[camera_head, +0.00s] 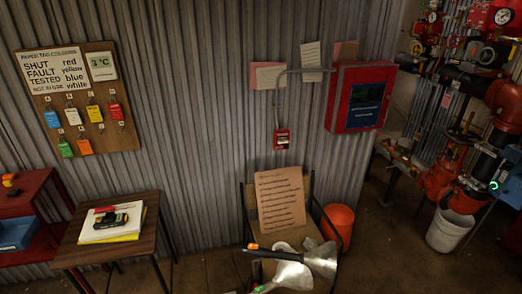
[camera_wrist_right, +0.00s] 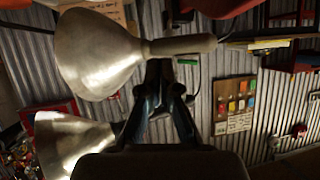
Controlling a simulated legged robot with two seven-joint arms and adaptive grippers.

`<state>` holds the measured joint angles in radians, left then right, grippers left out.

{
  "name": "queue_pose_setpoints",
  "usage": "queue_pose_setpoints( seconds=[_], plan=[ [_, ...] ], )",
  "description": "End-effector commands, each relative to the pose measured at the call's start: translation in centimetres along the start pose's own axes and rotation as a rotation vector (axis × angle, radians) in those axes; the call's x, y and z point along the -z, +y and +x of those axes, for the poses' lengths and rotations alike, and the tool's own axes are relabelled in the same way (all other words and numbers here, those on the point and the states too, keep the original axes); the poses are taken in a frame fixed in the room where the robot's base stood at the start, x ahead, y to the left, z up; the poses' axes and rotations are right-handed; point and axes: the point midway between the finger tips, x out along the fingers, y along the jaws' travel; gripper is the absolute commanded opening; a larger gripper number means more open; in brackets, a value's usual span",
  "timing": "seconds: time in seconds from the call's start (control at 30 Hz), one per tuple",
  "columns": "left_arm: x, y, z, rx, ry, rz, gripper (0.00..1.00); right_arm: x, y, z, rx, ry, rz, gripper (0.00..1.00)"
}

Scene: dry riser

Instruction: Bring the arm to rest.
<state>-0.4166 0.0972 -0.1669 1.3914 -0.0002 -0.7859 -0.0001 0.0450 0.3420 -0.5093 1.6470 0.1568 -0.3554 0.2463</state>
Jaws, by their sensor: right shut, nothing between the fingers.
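My right gripper (camera_wrist_right: 165,72) shows in the right wrist view with its dark fingers together and nothing between them. A metal scoop (camera_wrist_right: 98,52) with a pale handle lies across the view just beyond the fingertips; I cannot tell whether they touch. A second metal scoop (camera_wrist_right: 75,145) is at lower left, partly hidden by my wrist. In the head view, metal scoops (camera_head: 288,276) show at the chair by the bottom edge. I cannot make out either gripper clearly in the head view.
The chair (camera_head: 248,205) holds a brown printed board (camera_head: 280,198). An orange bin (camera_head: 340,222) stands behind it. A small wooden table (camera_head: 68,245) is at left, below a tag board (camera_head: 80,100). Red pipework and valves (camera_head: 468,150) and a white bucket (camera_head: 450,230) fill the right.

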Motion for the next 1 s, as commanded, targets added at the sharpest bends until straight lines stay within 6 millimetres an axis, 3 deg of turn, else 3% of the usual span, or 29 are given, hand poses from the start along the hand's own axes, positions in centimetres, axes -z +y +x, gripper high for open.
queue_pose_setpoints(
  seconds=[0.03, 0.1, 0.17, 0.3, 0.4, 0.5, 0.6, 0.7, 1.0],
  plan=[
    [0.0, 0.0, 0.0, 0.000, 0.000, 0.000, 0.62, -4.4, 0.5, -0.6, -0.037, -0.092, 0.020, 0.00],
    [0.0, 0.0, 0.0, 0.000, 0.000, 0.000, 0.62, -10.2, 1.2, -2.0, -0.088, -0.220, 0.034, 0.00],
    [0.0, 0.0, 0.0, 0.000, 0.000, 0.000, 0.62, -15.0, 1.5, -3.7, -0.122, -0.330, 0.048, 0.00],
    [0.0, 0.0, 0.0, 0.000, 0.001, 0.000, 0.62, -25.5, 1.2, -8.9, -0.180, -0.584, 0.078, 0.00],
    [0.0, 0.0, 0.0, 0.000, 0.001, 0.000, 0.62, -31.5, 0.4, -13.1, -0.202, -0.741, 0.098, 0.00],
    [0.1, 0.0, 0.0, 0.000, 0.002, 0.000, 0.62, -35.7, -0.6, -16.7, -0.210, -0.861, 0.115, 0.00],
    [0.1, 0.0, 0.0, 0.000, 0.002, 0.000, 0.62, -38.1, -1.3, -19.1, -0.213, -0.936, 0.125, 0.00],
    [0.1, 0.0, 0.0, 0.000, 0.002, 0.000, 0.62, -39.2, -1.6, -20.3, -0.214, -0.972, 0.129, 0.00],
    [0.1, 0.0, 0.0, 0.000, 0.002, 0.000, 0.62, -39.4, -1.7, -20.5, -0.214, -0.979, 0.130, 0.00]
  ],
)
